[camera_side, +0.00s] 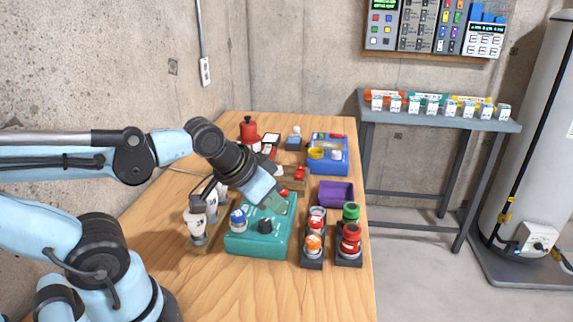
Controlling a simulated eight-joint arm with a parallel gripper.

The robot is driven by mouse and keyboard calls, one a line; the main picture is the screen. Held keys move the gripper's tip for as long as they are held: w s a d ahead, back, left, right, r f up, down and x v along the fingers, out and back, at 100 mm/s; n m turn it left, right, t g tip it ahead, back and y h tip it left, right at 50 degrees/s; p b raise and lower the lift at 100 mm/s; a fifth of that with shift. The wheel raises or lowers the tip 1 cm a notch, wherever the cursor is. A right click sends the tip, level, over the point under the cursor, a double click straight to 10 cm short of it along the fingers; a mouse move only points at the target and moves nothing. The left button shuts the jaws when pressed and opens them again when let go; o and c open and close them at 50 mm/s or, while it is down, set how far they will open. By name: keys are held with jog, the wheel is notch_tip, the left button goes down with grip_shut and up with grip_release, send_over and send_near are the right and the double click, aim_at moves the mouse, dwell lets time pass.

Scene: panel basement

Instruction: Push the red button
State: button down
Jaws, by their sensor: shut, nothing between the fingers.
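My gripper (277,203) is shut and empty, tilted down over the back right part of a teal box (258,245) on the wooden table. The teal box carries a blue knob (238,217) and a black knob (264,227). A small red button (284,192) shows right at my fingertips; the gripper partly hides it, and I cannot tell whether they touch. Other red pieces are a large red button (350,240) on a dark block at the right, and a red mushroom-shaped piece (248,128) at the back left.
A dark block with orange and red buttons (313,243) stands right of the teal box. White pieces (197,226) stand at its left. A purple tray (337,193) and a blue bin (328,160) lie behind. The front of the table is clear.

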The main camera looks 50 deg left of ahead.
dwell(0.4)
notch_tip(320, 180, up, 2)
jog(key=r+n+t, duration=0.1)
jog(key=n+t, duration=0.1)
jog(key=n, duration=0.6)
send_over(283, 193)
jog(key=shift+s+a+f, duration=0.2)
jog(key=shift+a+f, duration=0.05)
jog(key=shift+a, duration=0.15)
jog(key=shift+f, duration=4.4)
jog(key=shift+f, duration=0.15)
jog(key=shift+f, duration=0.3)
